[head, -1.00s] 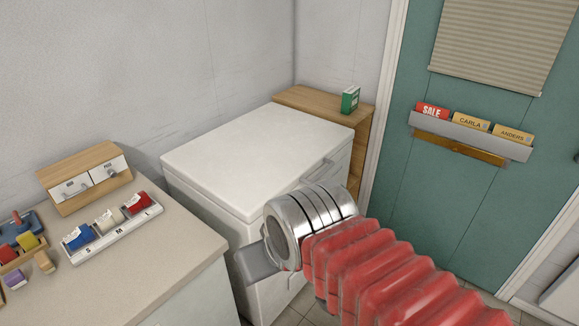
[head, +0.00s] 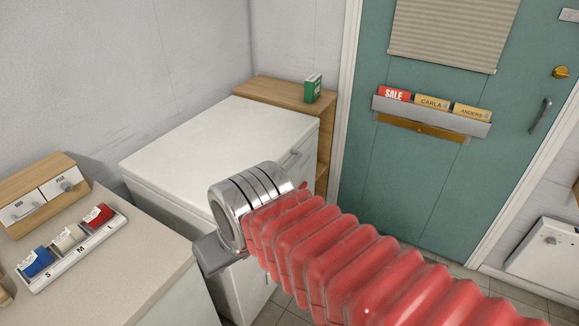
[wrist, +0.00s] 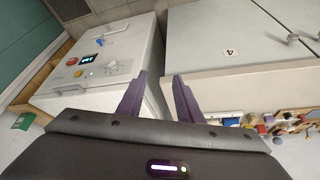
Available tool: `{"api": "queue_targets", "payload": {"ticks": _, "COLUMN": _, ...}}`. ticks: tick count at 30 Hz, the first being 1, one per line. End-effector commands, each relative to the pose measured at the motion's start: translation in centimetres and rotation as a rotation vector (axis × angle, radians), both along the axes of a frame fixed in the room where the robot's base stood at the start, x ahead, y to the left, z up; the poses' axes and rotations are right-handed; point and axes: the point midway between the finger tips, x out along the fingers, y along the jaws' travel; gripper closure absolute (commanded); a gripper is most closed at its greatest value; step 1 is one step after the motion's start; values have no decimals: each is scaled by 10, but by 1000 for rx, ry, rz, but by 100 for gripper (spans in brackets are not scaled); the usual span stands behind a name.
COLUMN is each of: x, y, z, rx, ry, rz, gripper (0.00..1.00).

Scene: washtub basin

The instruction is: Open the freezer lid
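The freezer is a white chest with a flat lid (head: 225,135), which lies shut in the head view. A grey handle (head: 296,156) sits at its front right edge. In the wrist view, the freezer's white front (wrist: 60,85) is at the left, with a panel holding a red button, a small lit display and a blue-tipped part. My gripper shows in the wrist view as two purple fingers (wrist: 160,80), apart with nothing between them. They point toward the space between the freezer and a pale cabinet.
A counter (head: 130,255) stands left of the freezer, with a wooden drawer box (head: 42,196) and a tray of coloured blocks (head: 73,246). A wooden shelf (head: 240,92) with a green box (head: 312,88) is behind the freezer. A teal door (head: 420,185) is to the right.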

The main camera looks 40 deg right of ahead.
Motion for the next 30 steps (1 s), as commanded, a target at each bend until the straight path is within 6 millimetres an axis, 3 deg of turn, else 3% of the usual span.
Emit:
{"api": "queue_targets", "payload": {"ticks": 15, "x": 33, "y": -66, "z": -83, "rx": 0, "ry": 216, "rz": -158, "gripper": 68}}
{"api": "queue_targets", "payload": {"ticks": 30, "x": 78, "y": -148, "z": -175, "rx": -43, "ry": 247, "rz": -180, "gripper": 68}}
